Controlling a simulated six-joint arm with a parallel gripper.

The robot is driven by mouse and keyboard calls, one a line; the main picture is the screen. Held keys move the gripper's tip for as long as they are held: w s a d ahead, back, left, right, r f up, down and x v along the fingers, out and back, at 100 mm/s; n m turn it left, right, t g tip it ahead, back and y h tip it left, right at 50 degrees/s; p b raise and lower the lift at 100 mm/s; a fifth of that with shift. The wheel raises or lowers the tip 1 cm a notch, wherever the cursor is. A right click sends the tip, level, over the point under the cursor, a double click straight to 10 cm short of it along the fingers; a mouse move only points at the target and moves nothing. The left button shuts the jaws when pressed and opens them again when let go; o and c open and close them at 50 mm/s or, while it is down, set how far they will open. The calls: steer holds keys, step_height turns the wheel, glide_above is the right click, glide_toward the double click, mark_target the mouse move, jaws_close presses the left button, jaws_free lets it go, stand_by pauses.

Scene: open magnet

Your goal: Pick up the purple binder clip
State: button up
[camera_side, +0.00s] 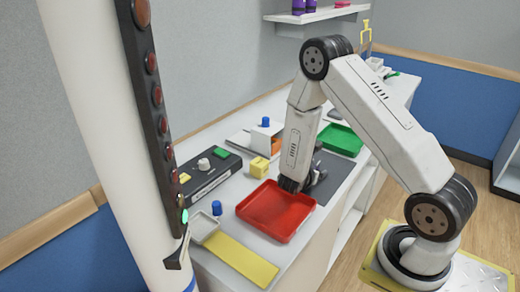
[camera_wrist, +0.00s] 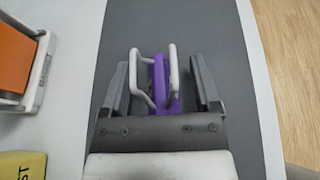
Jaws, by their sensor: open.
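The purple binder clip (camera_wrist: 159,88) lies on the dark grey mat (camera_wrist: 214,42) in the wrist view, with its two white wire handles showing on either side. My gripper (camera_wrist: 158,85) is open, with one grey finger on each side of the clip. A gap shows between the clip and each finger. The clip's lower part is hidden behind the gripper body. In the side view my gripper (camera_side: 294,187) is low over the mat, just behind the red tray, and the clip cannot be made out there.
A red tray (camera_side: 275,212) stands close in front of my gripper, and a green tray (camera_side: 340,140) is behind it. A yellow block (camera_side: 260,167) and an orange item in a white holder (camera_wrist: 17,58) are to the left. The mat beyond the clip is clear.

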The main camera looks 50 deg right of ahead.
mark_target(315, 161)
jaws_close()
steer(key=shift+r, duration=0.2)
stand_by(0.3)
steer(key=shift+r, duration=4.8)
steer(key=shift+a, duration=0.1)
